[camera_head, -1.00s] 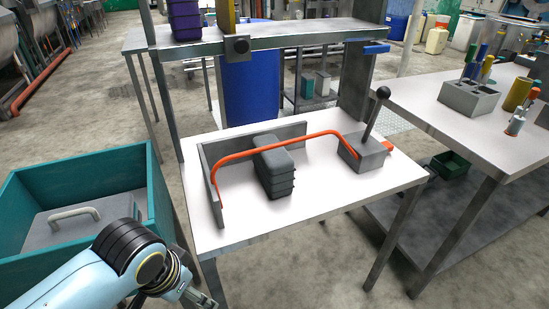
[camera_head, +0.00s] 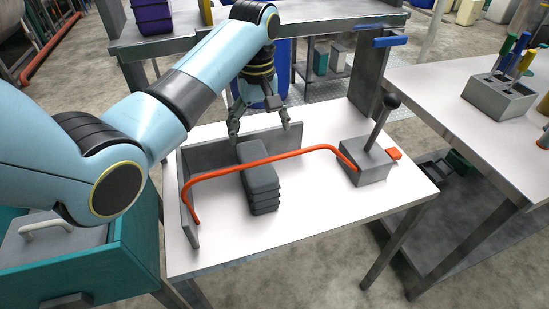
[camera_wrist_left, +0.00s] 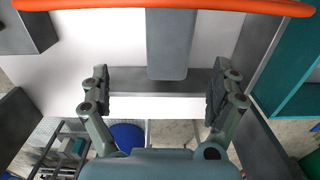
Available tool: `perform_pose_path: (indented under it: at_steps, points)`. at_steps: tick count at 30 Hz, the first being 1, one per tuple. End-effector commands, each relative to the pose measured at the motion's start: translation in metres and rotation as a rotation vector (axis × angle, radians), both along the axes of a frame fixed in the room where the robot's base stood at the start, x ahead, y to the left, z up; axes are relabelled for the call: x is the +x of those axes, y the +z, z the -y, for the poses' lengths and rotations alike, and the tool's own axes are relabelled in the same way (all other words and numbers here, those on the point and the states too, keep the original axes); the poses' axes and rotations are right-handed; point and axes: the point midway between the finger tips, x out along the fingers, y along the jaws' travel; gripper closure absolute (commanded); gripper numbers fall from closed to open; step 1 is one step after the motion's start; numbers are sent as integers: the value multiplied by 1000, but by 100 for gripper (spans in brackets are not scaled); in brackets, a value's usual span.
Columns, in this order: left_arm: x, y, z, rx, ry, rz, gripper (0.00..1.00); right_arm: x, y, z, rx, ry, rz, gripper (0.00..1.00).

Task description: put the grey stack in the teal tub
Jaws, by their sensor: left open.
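The grey stack (camera_head: 263,189) stands on the white table against a low grey back wall, under an orange bar (camera_head: 270,158). Its top shows in the left wrist view (camera_wrist_left: 172,45). My left gripper (camera_head: 260,131) is open and empty, pointing down above the back wall at the far end of the stack. In the left wrist view its fingers (camera_wrist_left: 165,88) are spread, one on each side of the stack's line, apart from it. The teal tub (camera_head: 140,240) is at the lower left, partly hidden by my left arm, with a grey handled piece inside. My right gripper is out of view.
The orange bar runs from the left wall to a grey lever box (camera_head: 365,162) with a black-knobbed lever. A shelf (camera_head: 330,33) with a purple bin (camera_head: 152,15) stands behind. A side table (camera_head: 455,85) at right holds a grey tool block.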

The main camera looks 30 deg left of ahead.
Motion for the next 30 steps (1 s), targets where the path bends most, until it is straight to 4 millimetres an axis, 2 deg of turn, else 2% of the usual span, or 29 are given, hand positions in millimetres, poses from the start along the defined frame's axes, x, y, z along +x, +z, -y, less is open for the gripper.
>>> perform_pose_path:
  at_steps: [2, 7, 10, 14, 20, 24, 30]
  points:
    - [-1, -4, 0, -3, 15, -7, 6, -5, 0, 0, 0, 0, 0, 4]
    - [-9, -28, 0, -3, 16, 1, 6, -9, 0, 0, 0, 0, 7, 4]
    - [-5, -44, -1, -3, 16, -3, 6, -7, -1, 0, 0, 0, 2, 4]
    - [-1, -55, -1, -3, 15, -5, 6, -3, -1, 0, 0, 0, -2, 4]
    - [-10, -84, -1, -3, 14, -11, 6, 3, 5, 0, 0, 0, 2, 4]
    - [-10, -102, -1, -3, 13, -8, 6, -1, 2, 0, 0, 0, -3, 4]
    - [-9, -106, -1, -2, 13, -5, 6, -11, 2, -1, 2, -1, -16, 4]
